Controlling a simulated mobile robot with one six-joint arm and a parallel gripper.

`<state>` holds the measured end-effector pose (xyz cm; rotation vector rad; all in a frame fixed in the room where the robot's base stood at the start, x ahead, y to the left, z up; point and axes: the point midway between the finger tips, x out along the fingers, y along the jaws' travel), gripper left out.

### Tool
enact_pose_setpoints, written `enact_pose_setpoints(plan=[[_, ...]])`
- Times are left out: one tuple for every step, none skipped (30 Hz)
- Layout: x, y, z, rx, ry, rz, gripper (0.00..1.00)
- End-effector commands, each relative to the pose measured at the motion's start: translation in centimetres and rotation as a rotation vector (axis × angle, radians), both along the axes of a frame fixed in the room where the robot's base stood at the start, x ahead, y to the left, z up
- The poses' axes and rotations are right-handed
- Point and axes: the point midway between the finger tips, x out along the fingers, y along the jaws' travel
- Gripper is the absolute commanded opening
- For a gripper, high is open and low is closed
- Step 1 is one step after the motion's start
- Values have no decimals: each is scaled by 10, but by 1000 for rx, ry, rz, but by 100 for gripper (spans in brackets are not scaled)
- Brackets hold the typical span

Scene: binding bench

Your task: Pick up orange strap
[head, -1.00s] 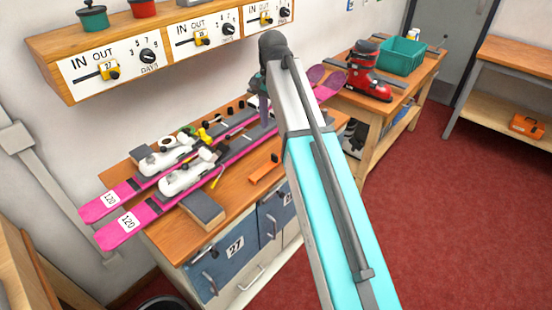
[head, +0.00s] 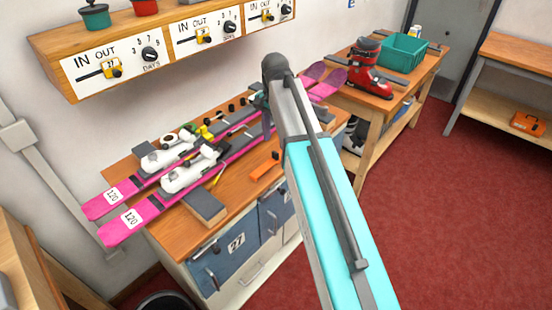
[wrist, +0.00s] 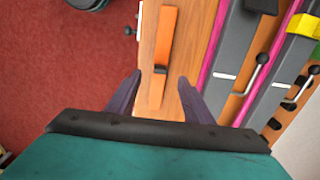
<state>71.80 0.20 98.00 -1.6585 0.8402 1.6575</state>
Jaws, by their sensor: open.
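The orange strap (wrist: 165,40) is a long flat bar with a small dark clip across it, lying on the wooden bench top in the wrist view. In the head view the strap (head: 265,171) lies near the front edge of the bench, left of my arm. My gripper (wrist: 159,76) is open and empty. Its two dark purple fingers point toward the strap, one to each side of it in the picture. How high they are above the bench I cannot tell. In the head view my arm mostly hides the gripper.
Two pink skis (head: 125,226) with white bindings lie along the bench, behind the strap. A grey block (head: 205,207) sits at the bench's front left. A red ski boot (head: 370,75) and green bin (head: 404,54) stand on another bench. Red floor (head: 450,200) is open at right.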

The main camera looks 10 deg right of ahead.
Motion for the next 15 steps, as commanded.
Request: enact_pose_setpoints(plan=[[-1,0,-6,0,2,0,47],[-1,0,-8,0,2,0,47],[-1,0,-12,0,2,0,47],[-1,0,-14,0,1,-1,47],[-1,0,-16,0,1,-1,47],[0,0,-18,0,1,-1,47],[0,-1,-20,-1,1,-1,47],[0,-1,-21,-1,1,-1,47],[0,-1,-22,-1,1,-1,47],[0,-1,-22,-1,1,-1,47],[0,-1,-22,0,0,-1,47],[0,-1,-22,0,0,-1,47],[0,-1,-22,0,0,-1,47],[0,-1,-22,0,0,-1,47],[0,-1,-22,0,0,-1,47]])
